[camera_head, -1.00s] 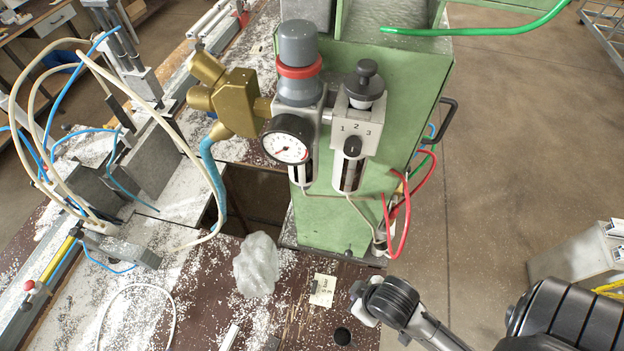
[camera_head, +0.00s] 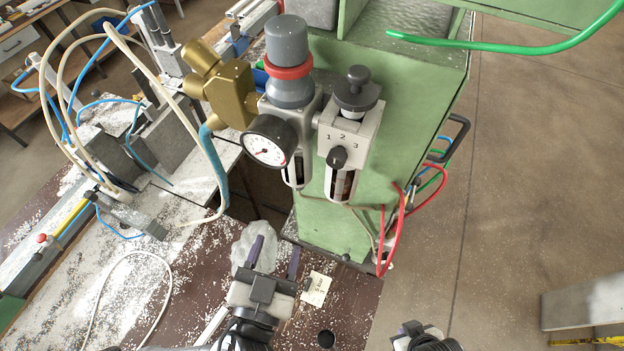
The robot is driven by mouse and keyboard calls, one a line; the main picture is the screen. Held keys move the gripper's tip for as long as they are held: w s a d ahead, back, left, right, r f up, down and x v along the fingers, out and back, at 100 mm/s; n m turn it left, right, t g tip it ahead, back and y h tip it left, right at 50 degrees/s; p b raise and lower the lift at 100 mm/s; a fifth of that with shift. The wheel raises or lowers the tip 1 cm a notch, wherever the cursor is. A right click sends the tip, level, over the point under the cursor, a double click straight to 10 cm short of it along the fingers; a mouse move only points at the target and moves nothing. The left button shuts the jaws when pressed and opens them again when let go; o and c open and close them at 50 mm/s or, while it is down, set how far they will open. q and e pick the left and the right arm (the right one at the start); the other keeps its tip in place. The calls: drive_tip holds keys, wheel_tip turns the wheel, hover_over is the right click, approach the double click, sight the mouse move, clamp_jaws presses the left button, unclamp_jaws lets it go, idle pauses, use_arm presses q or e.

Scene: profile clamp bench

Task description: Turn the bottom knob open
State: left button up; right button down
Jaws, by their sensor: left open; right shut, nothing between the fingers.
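The bottom knob (camera_head: 337,157) is a small black knob on the front of a grey valve block (camera_head: 352,136), just below the numbers 1, 2, 3. A larger black knob (camera_head: 357,90) sits on top of the same block. I cannot tell which number the bottom knob points to. My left gripper (camera_head: 275,254) is open and empty, its two dark fingers pointing up, below and left of the knob and apart from it. My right gripper (camera_head: 410,330) is at the bottom edge, partly cut off, shut and empty, well below the knob.
A pressure gauge (camera_head: 269,141), a grey regulator with a red ring (camera_head: 288,70) and a brass fitting (camera_head: 228,90) stand left of the block. A green cabinet (camera_head: 402,120) is behind. Red hoses (camera_head: 402,225) hang at right. A crumpled clear bag (camera_head: 241,246) lies behind my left gripper.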

sight(296, 189)
use_arm(q)
drive_tip(key=shift+n, duration=0.7)
drive_tip(key=p+x, duration=0.2)
drive_tip(key=x, duration=1)
drive_tip(key=shift+d+r, duration=0.1)
drive_tip(key=shift+p+x, duration=0.45)
drive_tip(key=shift+x, duration=0.45)
drive_tip(key=shift+c, duration=0.4)
drive_tip(key=c, duration=0.8)
